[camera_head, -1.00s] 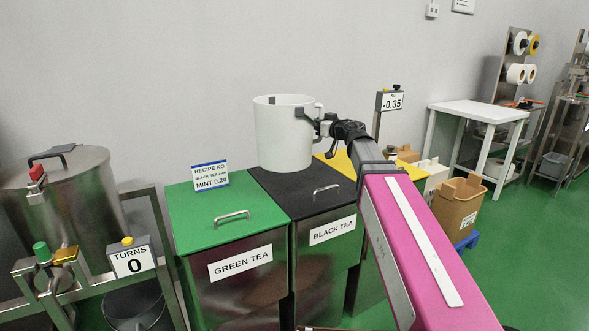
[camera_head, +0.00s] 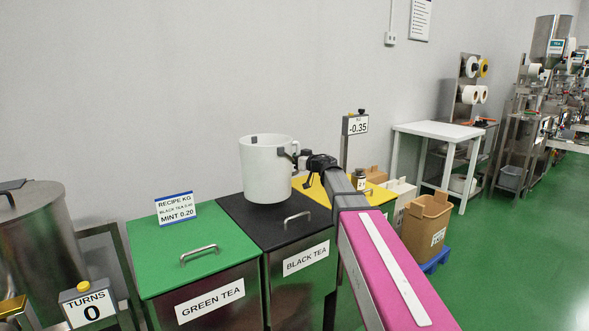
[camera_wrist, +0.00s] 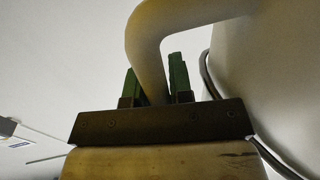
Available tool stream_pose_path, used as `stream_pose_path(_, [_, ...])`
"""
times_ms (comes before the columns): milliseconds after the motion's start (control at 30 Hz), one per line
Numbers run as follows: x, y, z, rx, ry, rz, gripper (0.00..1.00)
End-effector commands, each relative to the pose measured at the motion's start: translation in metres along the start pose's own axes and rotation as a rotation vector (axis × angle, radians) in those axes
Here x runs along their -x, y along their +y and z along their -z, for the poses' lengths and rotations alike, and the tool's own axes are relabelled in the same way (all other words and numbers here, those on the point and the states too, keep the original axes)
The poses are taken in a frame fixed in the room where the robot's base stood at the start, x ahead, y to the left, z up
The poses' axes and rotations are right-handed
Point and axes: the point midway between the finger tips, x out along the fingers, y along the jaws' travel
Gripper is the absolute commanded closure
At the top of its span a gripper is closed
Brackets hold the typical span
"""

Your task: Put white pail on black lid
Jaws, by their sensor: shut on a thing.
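The white pail (camera_head: 268,172) is upright over the black lid (camera_head: 262,224) of the black tea bin. From this view I cannot tell whether its base touches the lid. My gripper (camera_head: 291,154) is at the pail's right side, shut on its handle. In the wrist view, the two green finger pads (camera_wrist: 160,80) stand on either side of the curved handle (camera_wrist: 150,45), and the pail's wall (camera_wrist: 275,75) fills the right side. The far part of the black lid is hidden behind the pail.
The green lid (camera_head: 185,250) of the green tea bin is on the left, bearing a recipe sign (camera_head: 175,209). A yellow lid (camera_head: 368,194) is on the right, partly behind my arm. A scale display (camera_head: 356,125) stands behind. Cardboard boxes (camera_head: 427,225) and a white table (camera_head: 437,131) are farther right.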

Motion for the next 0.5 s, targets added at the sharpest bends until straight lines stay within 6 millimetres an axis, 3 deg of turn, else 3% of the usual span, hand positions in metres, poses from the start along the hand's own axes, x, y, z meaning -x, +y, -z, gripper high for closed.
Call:
stream_pose_path(333, [0.0,0.0,-0.035,-0.003,0.0,0.0,1.0])
stream_pose_path(500, [0.0,0.0,-0.039,-0.001,0.001,0.0,1.0])
